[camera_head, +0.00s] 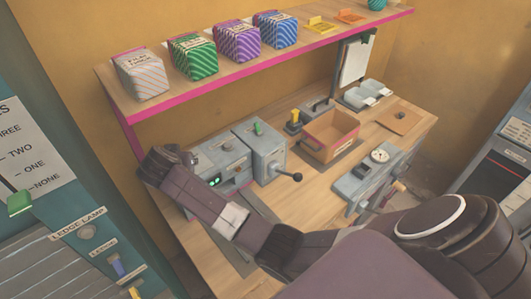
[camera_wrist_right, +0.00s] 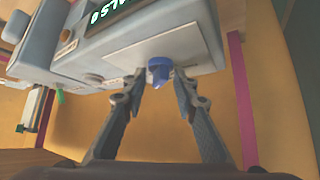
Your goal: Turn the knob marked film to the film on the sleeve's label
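A blue knob (camera_wrist_right: 158,70) is on a pale plate on the grey machine's face in the right wrist view. My right gripper (camera_wrist_right: 158,88) is open, with one finger on each side of the knob; clear contact does not show. A green-lit display (camera_wrist_right: 110,14) is beside the plate, cut off and inverted. In the head view my right arm crosses to the left end of the grey machine (camera_head: 262,150), and its fingers are hidden there. Several patterned packs stand on the shelf; the pale striped one (camera_head: 142,75) has a label too small to read surely. My left gripper is out of view.
The pink-edged shelf (camera_head: 180,90) runs above the bench. An open brown box (camera_head: 330,135), a black-handled lever (camera_head: 290,176) and a grey unit with a dial (camera_head: 380,157) are on the bench. A lettered panel (camera_head: 90,232) is at lower left.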

